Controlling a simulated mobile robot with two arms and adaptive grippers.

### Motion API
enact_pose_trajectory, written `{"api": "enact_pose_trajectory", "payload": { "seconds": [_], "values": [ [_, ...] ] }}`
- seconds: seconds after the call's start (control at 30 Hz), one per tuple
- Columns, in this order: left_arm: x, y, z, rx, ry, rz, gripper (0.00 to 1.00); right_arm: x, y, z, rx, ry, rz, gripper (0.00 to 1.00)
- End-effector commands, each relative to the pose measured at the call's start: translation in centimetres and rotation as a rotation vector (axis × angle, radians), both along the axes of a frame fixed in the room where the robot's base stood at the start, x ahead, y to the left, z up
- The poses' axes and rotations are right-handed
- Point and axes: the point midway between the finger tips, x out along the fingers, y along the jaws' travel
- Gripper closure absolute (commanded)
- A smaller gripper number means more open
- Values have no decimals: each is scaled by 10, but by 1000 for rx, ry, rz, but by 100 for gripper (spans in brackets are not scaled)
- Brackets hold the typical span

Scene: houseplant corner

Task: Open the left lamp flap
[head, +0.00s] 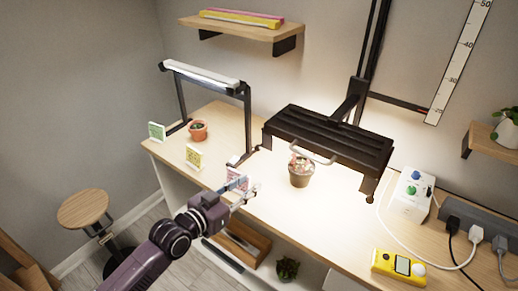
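A black ribbed lamp hood (325,138) hangs over the table on a black post. A pale curved handle (312,153) shows on its front edge, above a potted plant (301,174). To the left stands a second lamp, a white light bar (202,75) on a black frame. I cannot tell for certain which part is the left flap. My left gripper (248,196) is over the table's front edge, below and left of the handle and apart from it. Its fingers look spread and empty. My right gripper is out of view.
Other cards (194,157) and a small terracotta pot (197,130) are to the left. A white control box (409,193), cables and a yellow meter (398,266) occupy the right side.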

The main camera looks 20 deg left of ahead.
Motion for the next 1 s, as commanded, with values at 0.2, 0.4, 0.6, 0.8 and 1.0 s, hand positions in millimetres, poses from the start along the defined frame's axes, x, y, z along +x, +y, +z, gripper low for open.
{"api": "enact_pose_trajectory", "payload": {
  "seconds": [0.2,0.4,0.6,0.8,1.0],
  "values": [
    [28,24,50,-55,-151,25,69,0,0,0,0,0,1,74],
    [44,23,57,-64,-172,32,69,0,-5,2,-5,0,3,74],
    [73,12,57,-65,-171,31,69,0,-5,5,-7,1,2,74],
    [96,4,56,-64,-169,31,69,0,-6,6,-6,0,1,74],
    [104,1,55,-63,-167,30,69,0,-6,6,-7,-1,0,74]
  ]
}}
